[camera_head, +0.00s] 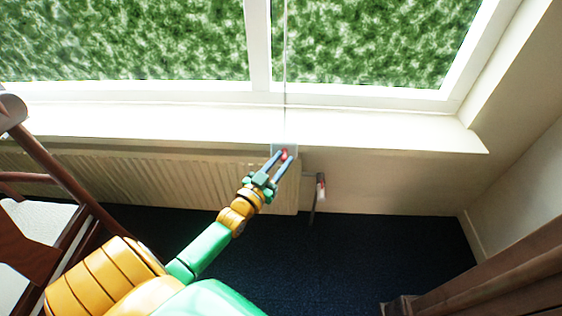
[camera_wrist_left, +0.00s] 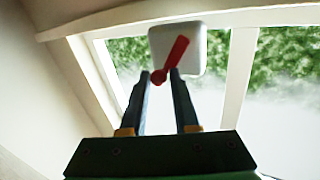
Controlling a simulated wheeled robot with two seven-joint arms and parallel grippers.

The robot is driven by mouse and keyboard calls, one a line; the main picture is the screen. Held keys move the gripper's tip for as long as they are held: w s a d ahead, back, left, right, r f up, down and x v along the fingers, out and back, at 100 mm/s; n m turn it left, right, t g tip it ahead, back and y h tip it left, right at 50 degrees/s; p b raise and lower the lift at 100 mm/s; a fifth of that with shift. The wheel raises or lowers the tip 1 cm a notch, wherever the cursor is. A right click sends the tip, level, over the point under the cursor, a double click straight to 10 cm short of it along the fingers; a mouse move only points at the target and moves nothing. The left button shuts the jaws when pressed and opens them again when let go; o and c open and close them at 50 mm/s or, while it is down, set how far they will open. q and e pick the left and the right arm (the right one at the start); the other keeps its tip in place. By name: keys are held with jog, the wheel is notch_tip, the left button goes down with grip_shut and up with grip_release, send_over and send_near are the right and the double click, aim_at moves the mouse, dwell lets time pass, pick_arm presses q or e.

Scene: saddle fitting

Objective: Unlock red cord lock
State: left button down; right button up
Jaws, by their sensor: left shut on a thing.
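The cord lock is a small pale box (camera_wrist_left: 190,55) with a red lever (camera_wrist_left: 176,56) on its face. In the left wrist view the lever slants from the lower left up to the right. In the head view the box (camera_head: 277,146) hangs at the front edge of the window sill, and only a bit of red (camera_head: 284,153) shows. My left gripper (camera_wrist_left: 160,75) is shut on the rounded lower end of the red lever, between its two blue fingertips. It also shows in the head view (camera_head: 284,158). My right gripper is out of view.
A thin cord (camera_head: 285,60) runs up from the lock in front of the window. A radiator (camera_head: 150,178) is below the sill (camera_head: 380,132), with a red-and-white valve (camera_head: 321,187) to its right. A wooden chair (camera_head: 60,165) stands at left; wooden furniture (camera_head: 500,285) fills the lower right. Dark carpet between is clear.

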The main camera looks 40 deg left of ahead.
pick_arm(q)
jog(key=shift+s+a+n+t+b, duration=0.15)
jog(key=shift+n+t+b, duration=0.2)
jog(key=shift+n, duration=0.25)
jog(key=shift+s+a+n+t+b, duration=0.1)
jog(key=shift+n+t+b, duration=0.15)
jog(key=shift+n+b, duration=0.25)
jog(key=c, duration=0.7)
grip_release()
jog(key=shift+r, duration=0.1)
jog(key=shift+c, duration=0.2)
jog(key=s+p, duration=0.1)
jog(key=s, duration=0.6)
jog(key=shift+d+f, duration=0.25)
jog(key=shift+f, duration=0.15)
